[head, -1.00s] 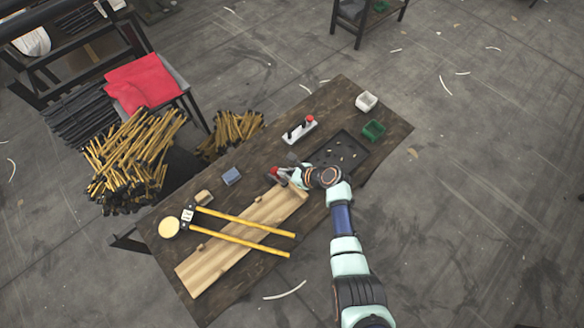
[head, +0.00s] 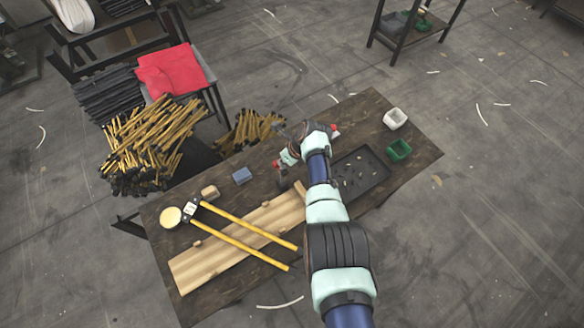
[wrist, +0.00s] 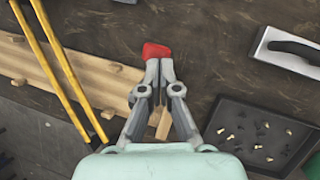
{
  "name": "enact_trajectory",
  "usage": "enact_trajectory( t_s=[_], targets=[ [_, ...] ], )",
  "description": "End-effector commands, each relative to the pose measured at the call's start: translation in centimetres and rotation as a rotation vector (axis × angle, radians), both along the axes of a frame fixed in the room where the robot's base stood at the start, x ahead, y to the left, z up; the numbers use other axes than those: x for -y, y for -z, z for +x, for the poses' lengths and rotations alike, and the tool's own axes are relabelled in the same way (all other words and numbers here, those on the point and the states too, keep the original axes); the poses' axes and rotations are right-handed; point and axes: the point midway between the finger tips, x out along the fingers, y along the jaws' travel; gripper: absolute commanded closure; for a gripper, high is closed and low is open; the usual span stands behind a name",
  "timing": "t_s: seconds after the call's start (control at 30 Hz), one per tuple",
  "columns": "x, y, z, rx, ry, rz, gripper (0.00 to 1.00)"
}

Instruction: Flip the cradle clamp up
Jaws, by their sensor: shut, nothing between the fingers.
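A pale wooden cradle (head: 235,240) lies along the bench, and its end shows in the wrist view (wrist: 70,70). My gripper (head: 280,160) is just beyond the cradle's upper right end, and its two grey fingers (wrist: 158,62) are together. A red piece (wrist: 157,50) sits right at the fingertips and also shows in the head view (head: 276,163). It may be the clamp's handle, but I cannot tell whether it is separate from the fingers. The clamp's body and angle are hidden by my gripper and arm.
A long-handled yellow tool (head: 245,225) lies across the cradle. A dark tray (head: 362,172) of small rivets is to the right, with white (head: 395,118) and green (head: 399,149) bins behind. A blue block (head: 242,175) stands left. A black-handled tool (wrist: 290,45) lies at upper right.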

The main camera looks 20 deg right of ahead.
Motion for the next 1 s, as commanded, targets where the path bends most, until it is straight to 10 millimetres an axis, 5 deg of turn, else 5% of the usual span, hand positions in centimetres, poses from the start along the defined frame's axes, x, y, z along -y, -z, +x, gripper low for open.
enact_trajectory(
  t_s=[0.4, 1.0],
  targets=[
    [-0.4, 0.9, 2.1, 0.003, -0.001, -0.001, 1.00],
    [-0.4, 0.6, 2.4, 0.004, -0.001, 0.000, 1.00]
  ],
)
